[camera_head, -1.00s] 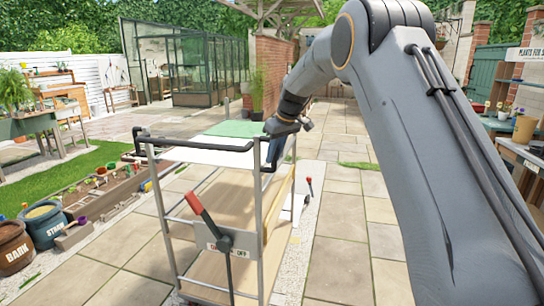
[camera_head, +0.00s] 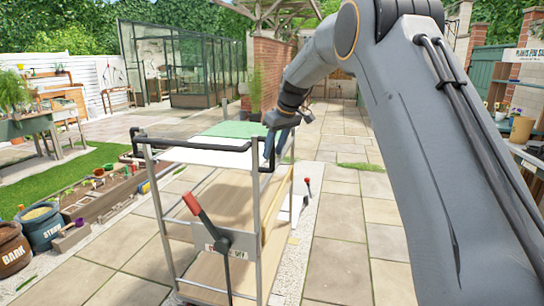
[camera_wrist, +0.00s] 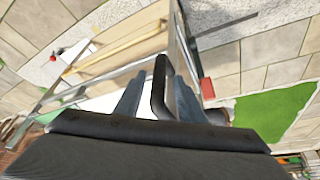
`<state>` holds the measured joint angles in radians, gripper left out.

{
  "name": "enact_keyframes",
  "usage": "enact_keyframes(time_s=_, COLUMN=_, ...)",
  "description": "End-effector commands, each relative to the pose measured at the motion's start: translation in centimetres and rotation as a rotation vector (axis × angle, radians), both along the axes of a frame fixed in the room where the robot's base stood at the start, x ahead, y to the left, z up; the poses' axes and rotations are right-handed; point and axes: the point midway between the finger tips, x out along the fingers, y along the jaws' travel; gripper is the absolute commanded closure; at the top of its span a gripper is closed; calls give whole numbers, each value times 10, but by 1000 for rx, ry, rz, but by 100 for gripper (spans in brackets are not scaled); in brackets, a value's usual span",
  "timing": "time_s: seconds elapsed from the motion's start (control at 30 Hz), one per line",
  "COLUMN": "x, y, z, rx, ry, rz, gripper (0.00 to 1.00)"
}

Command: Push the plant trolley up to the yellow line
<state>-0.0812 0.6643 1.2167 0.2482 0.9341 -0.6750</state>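The plant trolley (camera_head: 214,157) stands in front of me, with a white and green top, wooden lower shelves and a grey metal frame. Its black handle (camera_head: 195,147) runs along the near side. A red-tipped lever (camera_head: 205,222) stands on its near end beside a plate whose readable part says "OFF". My gripper (camera_head: 268,147) is at the handle's right end. In the wrist view its two grey-blue fingers (camera_wrist: 157,88) lie on either side of the black handle bar (camera_wrist: 159,82), with the left finger seeming slightly apart from it. I cannot make out the yellow line.
Bark (camera_head: 12,250) and straw (camera_head: 42,225) tubs stand at the left, near a wooden planter bed (camera_head: 105,195). A second red-tipped lever (camera_head: 307,187) shows beyond the trolley's right side. Paving (camera_head: 345,215) is clear to the right. A greenhouse (camera_head: 200,65) and brick pillar (camera_head: 272,72) stand behind.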

Motion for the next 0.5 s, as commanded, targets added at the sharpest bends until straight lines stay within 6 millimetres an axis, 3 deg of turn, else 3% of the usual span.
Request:
enact_keyframes(time_s=0.2, x=-10, y=-8, z=33, rx=0, ry=-2, rz=0, gripper=64)
enact_keyframes(time_s=0.5, x=-16, y=-12, z=48, rx=0, ry=0, rz=-1, gripper=64)
